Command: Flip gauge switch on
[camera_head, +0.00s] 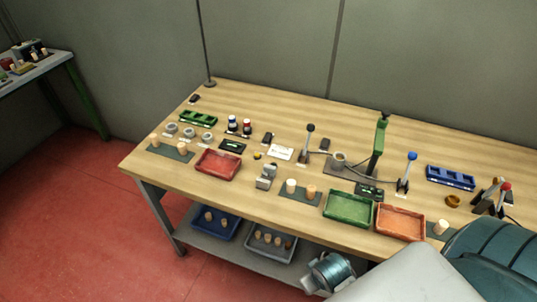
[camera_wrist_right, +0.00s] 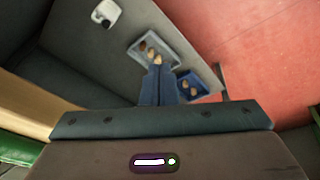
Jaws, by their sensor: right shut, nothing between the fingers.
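In the head view a small dark box with a lit face (camera_head: 369,190) lies between the green press and the green tray. Another dark flat box with a light label (camera_head: 232,146) lies behind the red tray. I cannot tell which carries the gauge switch, and no switch position is readable. My right gripper (camera_wrist_right: 159,64) shows in the right wrist view, shut and empty. In that picture its fingertips overlap the cork trays on the lower shelf; the gap is unclear. The gripper is well away from both boxes. My left gripper is not in view.
The workbench (camera_head: 150,172) holds a red tray (camera_head: 218,164), a green tray (camera_head: 347,209), an orange tray (camera_head: 400,222), a green press (camera_head: 379,145) and a blue-knobbed lever (camera_head: 405,173). A grey bin (camera_head: 270,244) and a blue bin (camera_head: 215,223) with corks sit on the lower shelf.

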